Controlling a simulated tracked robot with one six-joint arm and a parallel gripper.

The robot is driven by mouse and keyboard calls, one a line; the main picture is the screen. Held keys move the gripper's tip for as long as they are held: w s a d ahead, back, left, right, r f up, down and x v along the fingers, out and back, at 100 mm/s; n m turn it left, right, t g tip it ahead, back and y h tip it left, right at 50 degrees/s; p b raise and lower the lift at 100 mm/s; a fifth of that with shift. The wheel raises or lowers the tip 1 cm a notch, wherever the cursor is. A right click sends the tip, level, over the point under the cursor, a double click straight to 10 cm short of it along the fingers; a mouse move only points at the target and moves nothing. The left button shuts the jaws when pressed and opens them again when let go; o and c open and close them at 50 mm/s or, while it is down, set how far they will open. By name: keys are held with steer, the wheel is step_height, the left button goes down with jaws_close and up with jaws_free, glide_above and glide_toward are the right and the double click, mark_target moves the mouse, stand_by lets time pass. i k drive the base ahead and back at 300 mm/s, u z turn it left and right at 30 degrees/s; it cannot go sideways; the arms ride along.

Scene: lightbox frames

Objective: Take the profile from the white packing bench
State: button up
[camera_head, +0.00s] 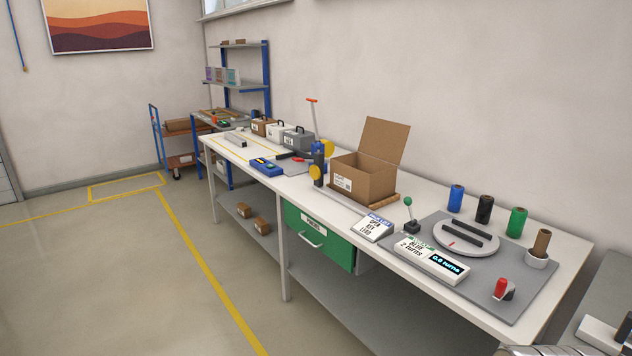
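The long white packing bench (405,182) runs from the far left to the near right along the wall. A short light-grey bar (236,138), which looks like a profile, lies flat at its far left end, near yellow tape lines. Nothing covers the bar, but it is small and its detail is hard to make out. Two dark bars (463,234) lie on a round grey turntable (480,253) at the near right end; I cannot tell whether they are fixed to it. My gripper is not in view.
An open cardboard box (362,181) stands mid-bench; toolboxes (298,139) stand behind. Coloured rolls (518,222) and a control box (431,260) surround the turntable. A green drawer (318,241) hangs below the bench. The floor (130,275) at left is clear.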

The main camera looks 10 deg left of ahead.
mark_target(241, 141)
steer(key=u, duration=0.4)
steer(key=i, duration=0.6)
steer(key=u, duration=0.75)
steer(key=i, duration=0.7)
steer(key=u, duration=0.4)
steer(key=i, duration=2.15)
steer(key=z, duration=0.6)
steer(key=i, duration=1.05)
steer(key=z, duration=0.5)
